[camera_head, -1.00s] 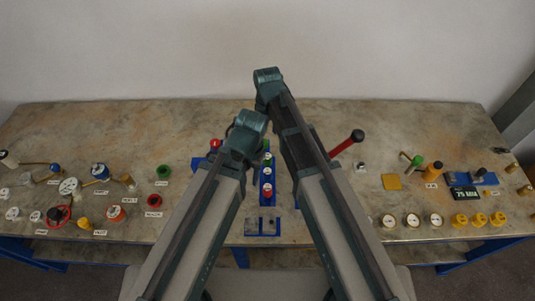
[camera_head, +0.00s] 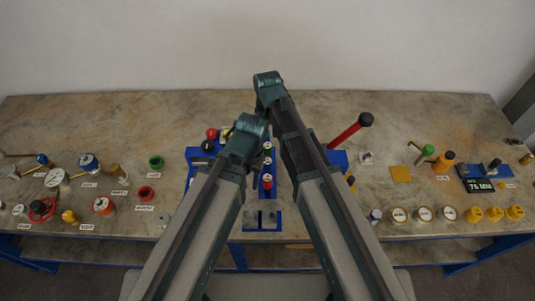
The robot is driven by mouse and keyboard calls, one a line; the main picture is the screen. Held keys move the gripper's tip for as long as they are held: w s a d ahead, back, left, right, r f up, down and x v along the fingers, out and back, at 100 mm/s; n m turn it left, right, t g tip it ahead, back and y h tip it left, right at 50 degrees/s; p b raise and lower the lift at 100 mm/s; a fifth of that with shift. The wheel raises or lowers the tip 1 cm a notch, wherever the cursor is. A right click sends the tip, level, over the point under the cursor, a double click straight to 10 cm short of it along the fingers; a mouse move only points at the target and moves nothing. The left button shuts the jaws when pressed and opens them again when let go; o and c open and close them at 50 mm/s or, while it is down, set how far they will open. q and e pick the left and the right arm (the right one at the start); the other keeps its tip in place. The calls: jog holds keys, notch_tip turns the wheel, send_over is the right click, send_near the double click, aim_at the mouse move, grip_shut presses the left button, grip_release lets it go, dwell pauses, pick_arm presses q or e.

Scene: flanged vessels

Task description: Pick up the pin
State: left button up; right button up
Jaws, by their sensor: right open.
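No thing that I can tell for certain as the pin shows. A blue stand (camera_head: 263,221) is at the middle of the bench, with several small red, white and dark pieces in a row along its centre strip. My two arms cross over much of it and hide parts of it. A bar with a red shaft and black knob (camera_head: 347,132) rises at a tilt from the stand's right side. My right gripper is mostly hidden behind my right arm, near the stand; it is open. My left gripper is hidden behind my left arm.
The bench (camera_head: 215,112) is clear along its back.

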aim_at(268, 145)
jog(key=shift+f, duration=0.1)
pick_arm(q)
notch_tip(268, 145, down, 5)
jog(key=b, duration=0.5)
jog(key=shift+f, duration=0.15)
pick_arm(e)
notch_tip(268, 145, down, 5)
jog(key=shift+f, duration=0.1)
grip_shut()
